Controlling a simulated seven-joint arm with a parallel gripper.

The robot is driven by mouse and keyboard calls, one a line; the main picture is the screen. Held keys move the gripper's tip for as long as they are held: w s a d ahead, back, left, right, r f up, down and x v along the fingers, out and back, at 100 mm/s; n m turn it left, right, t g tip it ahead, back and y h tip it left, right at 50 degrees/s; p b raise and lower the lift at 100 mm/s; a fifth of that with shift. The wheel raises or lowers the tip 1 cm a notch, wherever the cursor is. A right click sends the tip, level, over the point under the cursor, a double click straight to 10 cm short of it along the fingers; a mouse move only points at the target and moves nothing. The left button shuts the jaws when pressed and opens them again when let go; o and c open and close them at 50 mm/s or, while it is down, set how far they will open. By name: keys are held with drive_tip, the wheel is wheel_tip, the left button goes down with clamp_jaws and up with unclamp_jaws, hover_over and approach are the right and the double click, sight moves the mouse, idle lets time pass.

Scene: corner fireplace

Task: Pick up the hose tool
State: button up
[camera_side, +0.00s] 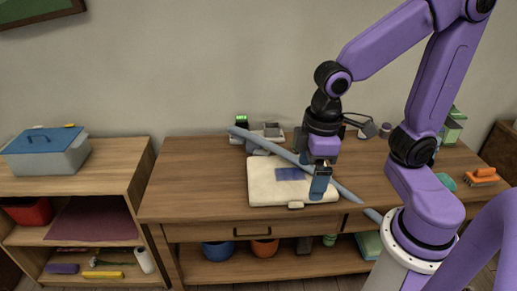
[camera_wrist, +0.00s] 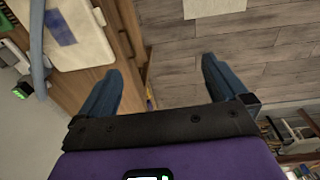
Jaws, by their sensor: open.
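The hose tool, which I take to be the long blue-grey tube (camera_side: 345,191), lies diagonally across the worktable in the side view. It crosses a white flat case and runs toward the front right edge. In the wrist view a stretch of the blue-grey tube (camera_wrist: 37,45) shows at the far left, outside the fingers. My gripper (camera_side: 320,188) points down over the front of the case and overlaps the tube in the side view. In the wrist view my gripper (camera_wrist: 161,72) is open, with table edge and floor between its blue fingers.
The white case (camera_side: 262,188) bears a dark blue patch. A device with a green display (camera_side: 241,121) stands at the back. An orange-topped item (camera_side: 482,176) sits at the right. A low shelf (camera_side: 115,180) with a lidded box (camera_side: 45,150) stands left. The table's left part is clear.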

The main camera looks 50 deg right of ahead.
drive_tip(key=w+a+m, duration=0.1)
drive_tip(key=w+m, duration=0.5)
drive_tip(key=w, duration=0.8)
drive_tip(key=w+d+f+m+t+h, duration=0.1)
drive_tip(key=w+d+m, duration=0.15)
drive_tip(key=w, duration=0.35)
drive_tip(key=w+d+m+h, duration=0.1)
drive_tip(key=w+d+m, duration=0.15)
drive_tip(key=w, duration=0.35)
drive_tip(key=m+h, duration=0.2)
drive_tip(key=m, duration=1)
hover_over(254, 137)
drive_tip(key=s+a, duration=0.1)
drive_tip(key=a, duration=0.1)
wheel_tip(254, 137, down, 17)
drive_tip(key=shift+x, duration=2.8)
drive_tip(key=shift+s+a, duration=0.1)
drive_tip(key=c, duration=1.7)
drive_tip(key=shift+o, duration=0.2)
wheel_tip(254, 137, up, 10)
